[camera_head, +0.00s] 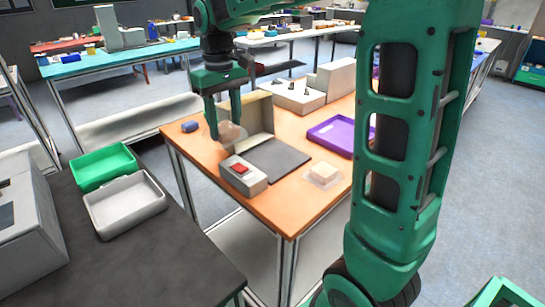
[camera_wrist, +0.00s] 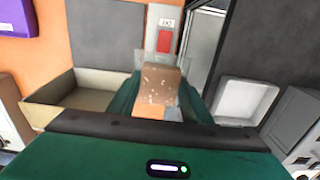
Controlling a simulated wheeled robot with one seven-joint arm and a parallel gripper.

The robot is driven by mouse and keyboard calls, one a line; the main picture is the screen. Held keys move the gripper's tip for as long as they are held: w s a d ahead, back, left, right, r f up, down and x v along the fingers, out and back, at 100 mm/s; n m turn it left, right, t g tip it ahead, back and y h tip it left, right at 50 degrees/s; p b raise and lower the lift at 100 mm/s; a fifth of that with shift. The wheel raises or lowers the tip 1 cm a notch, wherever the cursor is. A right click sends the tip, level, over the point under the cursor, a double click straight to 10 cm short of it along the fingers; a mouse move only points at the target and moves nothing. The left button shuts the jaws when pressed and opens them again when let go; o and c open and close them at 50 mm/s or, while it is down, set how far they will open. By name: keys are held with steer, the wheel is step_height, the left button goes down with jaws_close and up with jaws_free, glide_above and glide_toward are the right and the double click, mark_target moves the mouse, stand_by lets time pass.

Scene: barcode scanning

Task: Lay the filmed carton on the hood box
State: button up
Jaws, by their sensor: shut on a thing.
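My gripper (camera_head: 229,122) is shut on a brown carton in clear film (camera_wrist: 159,82) and holds it over the left part of the orange table. In the head view the carton (camera_head: 232,132) is partly hidden by a finger. In the wrist view it sits between the two dark green fingers of my gripper (camera_wrist: 160,95), with clear film sticking out past its far end. A beige open box (camera_head: 262,112), perhaps the hood box, stands just behind and right of the carton. It also shows left of my gripper in the wrist view (camera_wrist: 45,84).
A grey box with a red window (camera_head: 246,178) stands in front, beside a dark flat mat (camera_head: 284,163). A pale block in clear film (camera_head: 324,173) lies near the right edge. A purple tray (camera_head: 322,139), a small blue object (camera_head: 190,127) and a grey box with sockets (camera_head: 296,96) share the table.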

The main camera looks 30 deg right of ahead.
steer(key=shift+a, duration=0.2)
steer(key=d+f, duration=0.2)
steer(key=d, duration=0.1)
steer(key=s+d+f, duration=0.1)
steer(key=d+f, duration=0.1)
steer(key=d, duration=0.2)
steer(key=s+d+f, duration=0.1)
steer(key=d+f, duration=0.2)
steer(key=d, duration=0.1)
steer(key=shift+d+f, duration=0.1)
steer(key=shift+f, duration=1.9)
steer(key=o, duration=1.2)
steer(key=shift+f, duration=0.1)
